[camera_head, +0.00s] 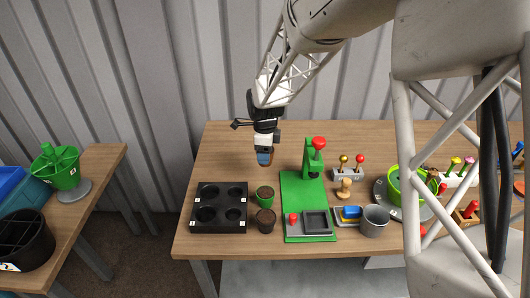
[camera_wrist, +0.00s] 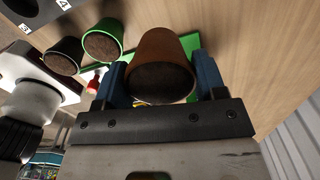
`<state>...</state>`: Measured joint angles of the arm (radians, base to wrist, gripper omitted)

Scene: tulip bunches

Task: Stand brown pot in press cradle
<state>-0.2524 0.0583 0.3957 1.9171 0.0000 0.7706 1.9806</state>
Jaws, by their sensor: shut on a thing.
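My gripper (camera_head: 265,156) is above the table, its blue fingers shut on the brown pot. The brown pot (camera_wrist: 165,48) fills the space between the fingers in the wrist view, its dark soil surface facing the camera. In the head view only a small part of it shows beside the fingers. The green press (camera_head: 290,190) stands on the table to the right and nearer the front, with a red knob on top. The pot is apart from the press.
A black tray with round holes (camera_head: 220,226) lies at the table's front left. A green pot (camera_head: 265,203) and a dark pot (camera_head: 266,227) stand between tray and press. The table's back left is clear.

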